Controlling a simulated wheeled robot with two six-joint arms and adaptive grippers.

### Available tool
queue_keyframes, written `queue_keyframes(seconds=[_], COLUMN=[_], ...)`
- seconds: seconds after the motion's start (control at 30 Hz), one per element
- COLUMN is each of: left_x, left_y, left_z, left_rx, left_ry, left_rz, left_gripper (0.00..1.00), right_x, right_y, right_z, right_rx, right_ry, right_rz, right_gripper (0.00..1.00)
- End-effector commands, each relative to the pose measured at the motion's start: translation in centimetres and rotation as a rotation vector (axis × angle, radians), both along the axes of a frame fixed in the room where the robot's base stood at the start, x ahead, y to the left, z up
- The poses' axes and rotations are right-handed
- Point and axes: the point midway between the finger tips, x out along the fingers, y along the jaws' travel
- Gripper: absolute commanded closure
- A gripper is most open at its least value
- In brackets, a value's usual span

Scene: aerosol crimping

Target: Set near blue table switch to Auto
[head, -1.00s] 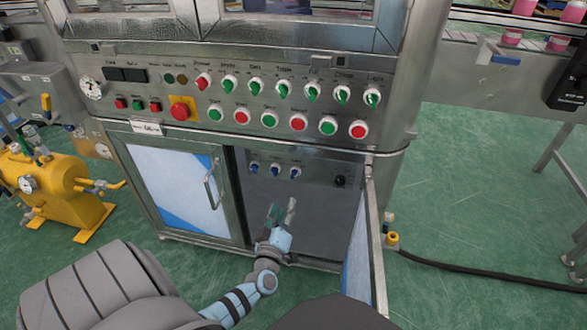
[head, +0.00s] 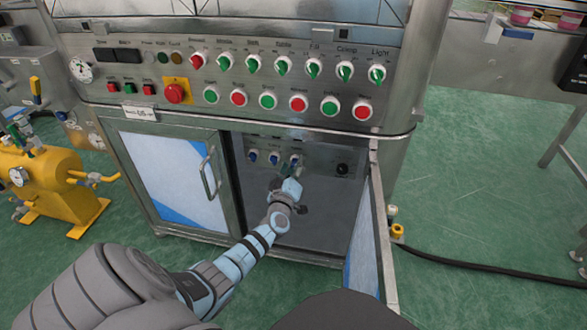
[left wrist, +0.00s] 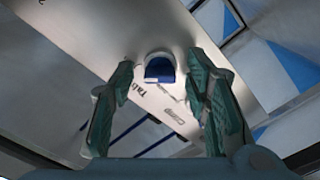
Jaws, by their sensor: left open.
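Several blue switches are in a row on the panel inside the open cabinet. In the head view the left one (head: 253,156) and the middle one (head: 274,158) show clearly, and the right one (head: 295,161) is just above my left gripper (head: 294,172). In the left wrist view a blue switch (left wrist: 159,69) sits ahead, between and beyond the fingertips of my left gripper (left wrist: 160,78). The fingers are open, one on each side of it, with no clear contact. The label beside it is partly readable, like "Tabl". My right gripper is not in view.
The open cabinet door (head: 379,225) stands right of my left arm. A closed door with a handle (head: 208,173) is on the left. Above are green and red buttons and a red emergency button (head: 174,93). A black knob (head: 342,169) is on the inner panel.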

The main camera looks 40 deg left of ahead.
Motion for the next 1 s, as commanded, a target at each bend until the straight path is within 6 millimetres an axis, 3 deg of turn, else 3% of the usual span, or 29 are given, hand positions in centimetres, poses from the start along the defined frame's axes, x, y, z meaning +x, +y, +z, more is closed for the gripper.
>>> queue_keyframes(seconds=[0.07, 0.3, 0.37, 0.7, 1.0], left_x=[-0.02, -0.03, -0.04, -0.04, -0.06], left_y=[-0.01, -0.03, -0.04, -0.05, -0.06], left_z=[0.01, -0.01, -0.01, -0.04, -0.08], left_rx=[0.0, 0.0, 0.0, -0.032, -0.182], left_ry=[0.0, 0.0, 0.0, -0.017, -0.098], left_rz=[0.0, 0.0, 0.0, -0.001, 0.001], left_gripper=[0.57, 0.93, 1.0, 1.0, 1.0], right_x=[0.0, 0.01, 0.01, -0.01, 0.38], right_y=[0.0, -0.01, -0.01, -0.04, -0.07], right_z=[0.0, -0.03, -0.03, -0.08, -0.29], right_rx=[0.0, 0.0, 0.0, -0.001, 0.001], right_ry=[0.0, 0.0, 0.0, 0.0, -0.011], right_rz=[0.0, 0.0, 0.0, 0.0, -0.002], right_gripper=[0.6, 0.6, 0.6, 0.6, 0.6])
